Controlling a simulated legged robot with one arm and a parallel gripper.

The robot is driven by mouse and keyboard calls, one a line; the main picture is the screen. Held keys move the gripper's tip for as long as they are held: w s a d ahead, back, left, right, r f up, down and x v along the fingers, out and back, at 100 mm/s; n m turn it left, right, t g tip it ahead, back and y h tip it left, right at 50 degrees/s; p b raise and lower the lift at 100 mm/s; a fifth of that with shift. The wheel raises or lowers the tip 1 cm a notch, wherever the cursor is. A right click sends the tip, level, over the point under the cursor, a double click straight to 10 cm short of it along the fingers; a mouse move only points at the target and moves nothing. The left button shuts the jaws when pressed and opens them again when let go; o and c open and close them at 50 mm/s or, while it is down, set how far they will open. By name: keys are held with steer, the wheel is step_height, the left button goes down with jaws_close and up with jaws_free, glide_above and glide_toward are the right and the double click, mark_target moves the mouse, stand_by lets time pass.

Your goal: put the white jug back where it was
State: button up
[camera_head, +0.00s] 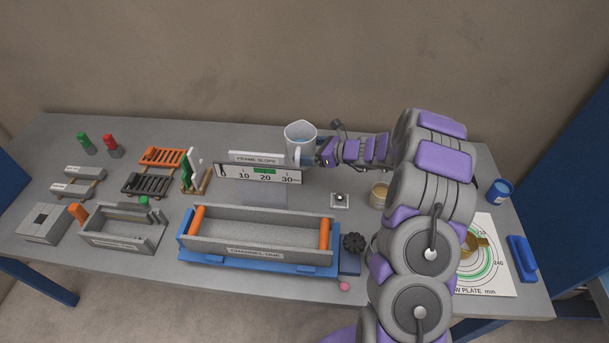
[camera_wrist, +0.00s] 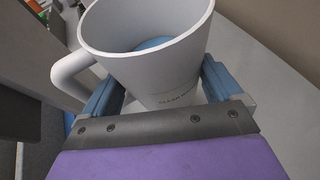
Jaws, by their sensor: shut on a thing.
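The white jug (camera_head: 300,138) is upright at the back of the table, just right of the framed slope sign. My gripper (camera_head: 318,160) reaches it from the right and is shut on it. In the wrist view the jug (camera_wrist: 150,65) stands between the two blue fingers of my gripper (camera_wrist: 160,95), with its handle to the left. Some blue shows inside the jug. I cannot tell whether its base touches the table.
The slope scale board (camera_head: 258,173) stands left of the jug. A long grey trough (camera_head: 262,236) in a blue frame lies in front. A small square device (camera_head: 340,200) and a beige cup (camera_head: 379,194) are near my arm. The back-left table edge has free room.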

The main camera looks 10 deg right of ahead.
step_height(320, 180, down, 9)
steer(key=shift+d+r+b, duration=0.1)
steer(key=shift+b, duration=0.9)
steer(key=shift+d, duration=0.4)
steer(key=o, duration=1.1)
steer(key=shift+d, duration=0.2)
steer(key=shift+c, duration=0.2)
steer(key=shift+a, duration=0.3)
steer(key=shift+s+d+r, duration=0.1)
steer(key=shift+r, duration=0.05)
steer(key=p+v, duration=0.2)
steer(key=v, duration=0.9)
steer(key=shift+s+d, duration=0.2)
